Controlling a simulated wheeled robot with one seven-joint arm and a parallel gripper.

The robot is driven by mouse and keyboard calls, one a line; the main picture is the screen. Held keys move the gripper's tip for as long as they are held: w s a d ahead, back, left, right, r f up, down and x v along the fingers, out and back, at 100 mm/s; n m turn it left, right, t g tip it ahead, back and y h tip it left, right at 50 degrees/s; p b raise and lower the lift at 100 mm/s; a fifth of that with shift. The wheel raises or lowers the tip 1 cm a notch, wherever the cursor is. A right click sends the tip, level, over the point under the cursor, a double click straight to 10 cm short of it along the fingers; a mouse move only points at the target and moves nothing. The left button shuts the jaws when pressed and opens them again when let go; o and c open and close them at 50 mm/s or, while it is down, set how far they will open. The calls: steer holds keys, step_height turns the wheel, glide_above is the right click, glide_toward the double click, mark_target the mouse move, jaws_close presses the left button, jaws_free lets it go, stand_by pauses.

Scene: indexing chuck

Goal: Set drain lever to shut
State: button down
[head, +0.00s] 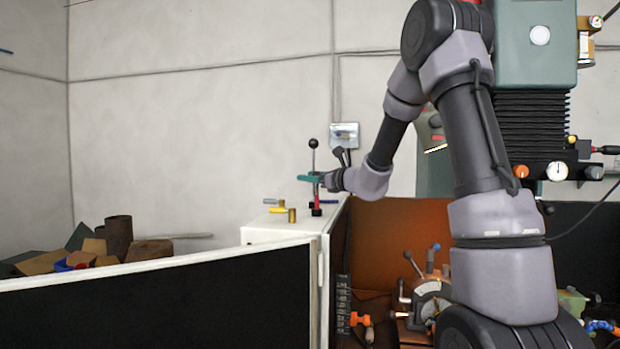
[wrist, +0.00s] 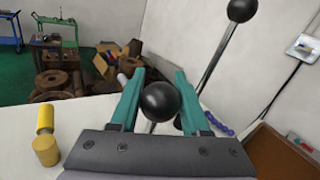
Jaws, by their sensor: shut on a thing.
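My gripper (head: 312,178) with teal fingers is above the white cabinet top. In the wrist view my gripper (wrist: 159,82) has a black ball knob (wrist: 162,101) between its fingers and is shut on it; the knob's stem is mostly hidden below. A taller rod with a black ball (wrist: 242,10) leans up just to the right, and its ball also shows in the head view (head: 313,143). A yellow-handled lever (wrist: 45,119) stands apart at the left; it shows in the head view (head: 278,210). I cannot read which lever is the drain lever.
The white cabinet top (head: 262,233) has some clear room in front. A blue knobbed part (wrist: 218,124) lies right of my fingers. A grey wall box (head: 344,135) is behind. A black-faced partition (head: 160,305) stands at the front, and machine parts (head: 430,295) crowd the right.

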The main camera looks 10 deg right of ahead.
steer(key=shift+f, duration=2.75)
steer(key=shift+c, duration=1.9)
jaws_free()
steer(key=shift+f, duration=0.1)
steer(key=shift+s+d, duration=0.1)
steer(key=shift+s+d, duration=0.2)
steer(key=shift+s, duration=0.1)
steer(key=v, duration=1)
